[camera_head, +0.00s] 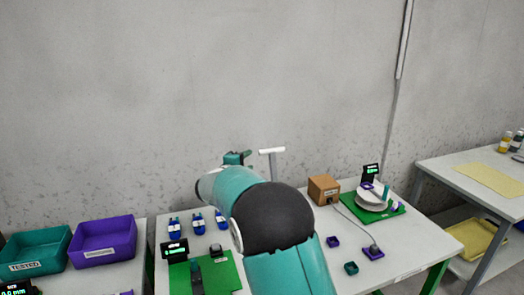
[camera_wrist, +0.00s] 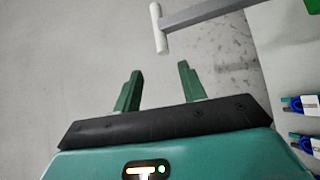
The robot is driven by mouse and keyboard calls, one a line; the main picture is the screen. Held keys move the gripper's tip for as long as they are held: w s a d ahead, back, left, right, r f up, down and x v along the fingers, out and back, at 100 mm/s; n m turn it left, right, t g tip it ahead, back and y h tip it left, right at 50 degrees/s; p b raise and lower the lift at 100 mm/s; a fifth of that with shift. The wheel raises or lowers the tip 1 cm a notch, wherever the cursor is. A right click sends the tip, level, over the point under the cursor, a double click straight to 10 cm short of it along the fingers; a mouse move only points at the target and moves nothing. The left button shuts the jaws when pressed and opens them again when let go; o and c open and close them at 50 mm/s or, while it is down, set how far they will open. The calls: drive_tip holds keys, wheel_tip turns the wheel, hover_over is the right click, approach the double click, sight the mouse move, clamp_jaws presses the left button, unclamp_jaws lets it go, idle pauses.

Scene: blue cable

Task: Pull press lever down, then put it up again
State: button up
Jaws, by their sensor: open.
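The press lever shows in the wrist view as a grey bar (camera_wrist: 205,12) with a white cross handle (camera_wrist: 158,28) at its left end. In the head view, a pale T-shaped handle (camera_head: 271,151) stands up behind my arm, against the wall. My gripper (camera_wrist: 160,82) is open and empty. Its two green fingers point toward the white handle, which lies beyond the fingertips with a gap between. In the head view my arm hides the press body, and I cannot tell whether the small green part (camera_head: 235,158) is my gripper or the press.
Teal (camera_head: 38,250) and purple (camera_head: 104,240) trays are at the left. A brown box (camera_head: 324,190) and a round white device (camera_head: 372,201) stand right of my arm.

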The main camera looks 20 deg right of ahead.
sight(264, 151)
drive_tip(key=x, duration=1.3)
drive_tip(key=shift+f, duration=0.35)
drive_tip(key=shift+c, duration=0.3)
drive_tip(key=shift+s, duration=0.1)
clamp_jaws()
